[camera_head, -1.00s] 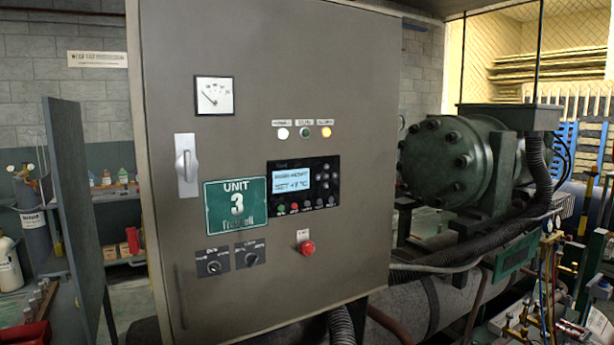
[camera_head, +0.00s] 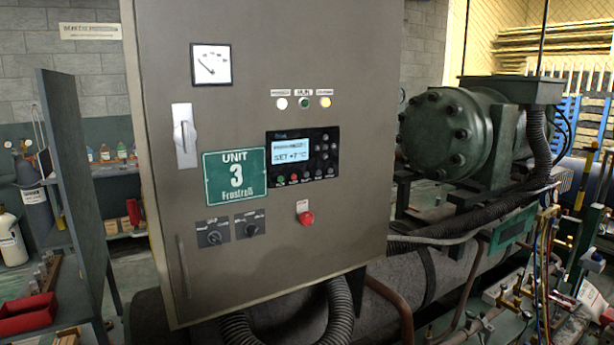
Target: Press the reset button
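The grey control cabinet (camera_head: 350,120) fills the middle of the view. Its control panel (camera_head: 303,158) has a lit display reading "SET +7 °C" and a row of small buttons (camera_head: 305,177) beneath it, one green and one or more red; their labels are too small to read. A larger red push button (camera_head: 305,218) with a small label above sits below the panel. I cannot tell which one is the reset button. The three lamps (camera_head: 304,102) above are white, green and amber; the amber one looks dim. Neither of my grippers is in view.
A green compressor (camera_head: 450,135) with pipes and hoses stands right of the cabinet. A gauge (camera_head: 211,64), a handle switch (camera_head: 184,135) and two rotary knobs (camera_head: 232,230) are on the cabinet front. A dark panel (camera_head: 75,190), shelves and a red tray (camera_head: 28,313) are at left.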

